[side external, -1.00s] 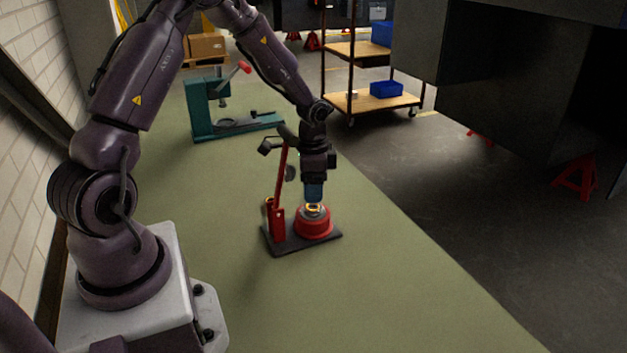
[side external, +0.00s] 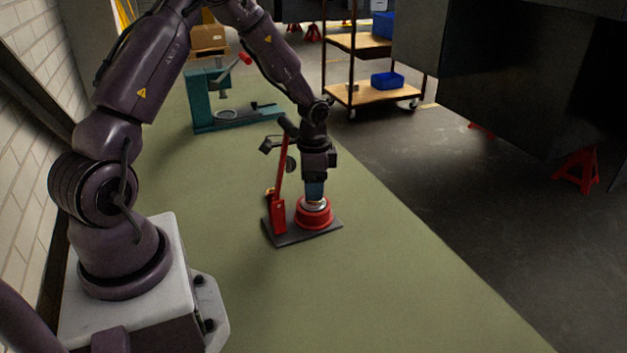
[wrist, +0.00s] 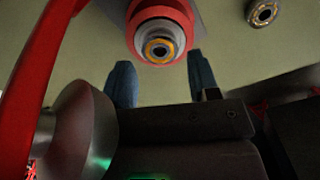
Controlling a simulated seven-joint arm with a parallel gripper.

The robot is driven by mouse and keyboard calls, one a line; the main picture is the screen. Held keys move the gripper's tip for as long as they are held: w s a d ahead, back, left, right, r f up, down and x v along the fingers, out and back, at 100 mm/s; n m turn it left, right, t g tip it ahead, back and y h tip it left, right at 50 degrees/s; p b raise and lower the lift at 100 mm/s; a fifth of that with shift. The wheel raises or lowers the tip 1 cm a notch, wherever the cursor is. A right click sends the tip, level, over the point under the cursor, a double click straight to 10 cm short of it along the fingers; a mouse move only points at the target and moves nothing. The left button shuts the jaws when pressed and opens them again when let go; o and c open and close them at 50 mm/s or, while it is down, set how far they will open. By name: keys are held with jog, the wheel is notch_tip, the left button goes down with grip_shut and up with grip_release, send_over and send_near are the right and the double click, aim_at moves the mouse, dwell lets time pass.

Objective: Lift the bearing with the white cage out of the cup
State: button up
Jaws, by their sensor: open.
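The red cup (side external: 314,218) stands on a dark base plate beside a red lever stand; it also shows at the top of the wrist view (wrist: 184,14). A bearing (wrist: 160,49) sits in the cup. Its cage looks orange-yellow in the wrist view, not white. My gripper (side external: 315,200) points down over the cup, its tips close to the cup's top. In the wrist view my gripper (wrist: 160,62) is open, with one blue finger on each side below the bearing. The side view does not show whether the fingers touch it, and they hide most of it there.
The red lever (side external: 280,180) rises close to the left of my gripper. A second bearing (wrist: 263,12) lies on the green surface. A teal press (side external: 205,100) stands farther back. The green bench in front of the cup is clear.

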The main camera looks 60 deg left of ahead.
jog(key=shift+f, duration=1.7)
jog(key=shift+r, duration=0.1)
jog(key=shift+c, duration=0.2)
jog(key=c, duration=0.7)
jog(key=shift+r, duration=3.5)
